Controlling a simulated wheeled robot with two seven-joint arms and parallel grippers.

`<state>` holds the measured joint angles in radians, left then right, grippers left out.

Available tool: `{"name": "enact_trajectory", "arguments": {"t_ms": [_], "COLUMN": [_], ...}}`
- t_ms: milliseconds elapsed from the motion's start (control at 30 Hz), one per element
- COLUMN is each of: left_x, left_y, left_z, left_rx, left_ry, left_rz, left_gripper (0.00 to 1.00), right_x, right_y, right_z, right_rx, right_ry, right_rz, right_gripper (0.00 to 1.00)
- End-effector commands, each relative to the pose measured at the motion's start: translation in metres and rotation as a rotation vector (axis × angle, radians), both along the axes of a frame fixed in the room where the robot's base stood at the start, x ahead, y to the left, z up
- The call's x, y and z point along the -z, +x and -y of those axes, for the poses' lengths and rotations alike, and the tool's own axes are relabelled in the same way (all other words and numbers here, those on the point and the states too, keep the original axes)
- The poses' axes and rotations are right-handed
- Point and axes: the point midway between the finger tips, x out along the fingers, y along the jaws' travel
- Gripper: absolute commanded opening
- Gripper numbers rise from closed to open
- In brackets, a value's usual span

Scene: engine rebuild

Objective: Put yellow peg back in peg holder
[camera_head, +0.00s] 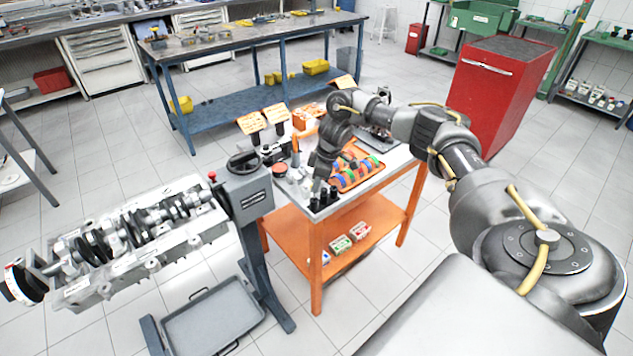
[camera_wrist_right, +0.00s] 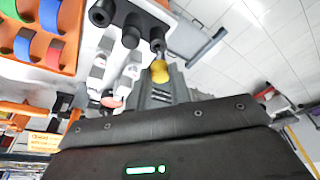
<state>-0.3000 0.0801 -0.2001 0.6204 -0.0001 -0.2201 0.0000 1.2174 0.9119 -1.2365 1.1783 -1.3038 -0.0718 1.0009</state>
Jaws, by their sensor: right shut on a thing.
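The yellow peg (camera_wrist_right: 159,71) shows in the right wrist view, at the end of my right gripper (camera_wrist_right: 165,88), which is shut on it. A dark cylinder (camera_wrist_right: 157,39) is right by the peg's far end; I cannot tell whether they touch. In the head view my right gripper (camera_head: 318,183) points down over the front part of the small orange cart (camera_head: 316,225), just above several black cylinders (camera_head: 324,198). The peg itself is too small or hidden there. I cannot make out for sure which item is the peg holder. My left gripper is not in view.
An orange tray (camera_head: 372,182) with coloured half-rings lies beside the black cylinders; the tray also shows in the wrist view (camera_wrist_right: 68,62). An engine block (camera_head: 150,250) on a grey stand (camera_head: 247,195) is left of the cart. A red cabinet (camera_head: 490,100) stands behind at right.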

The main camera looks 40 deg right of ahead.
Motion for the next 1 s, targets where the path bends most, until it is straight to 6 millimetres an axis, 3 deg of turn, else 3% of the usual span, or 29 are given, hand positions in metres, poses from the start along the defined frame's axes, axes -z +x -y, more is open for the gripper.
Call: {"name": "enact_trajectory", "arguments": {"t_ms": [1000], "left_x": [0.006], "left_y": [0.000], "left_z": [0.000], "left_rx": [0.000], "left_ry": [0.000], "left_rz": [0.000], "left_gripper": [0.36], "right_x": [0.016], "right_y": [0.000], "right_z": [0.000], "right_rx": [0.000], "right_ry": [0.000], "right_rz": [0.000], "right_gripper": [0.00]}}
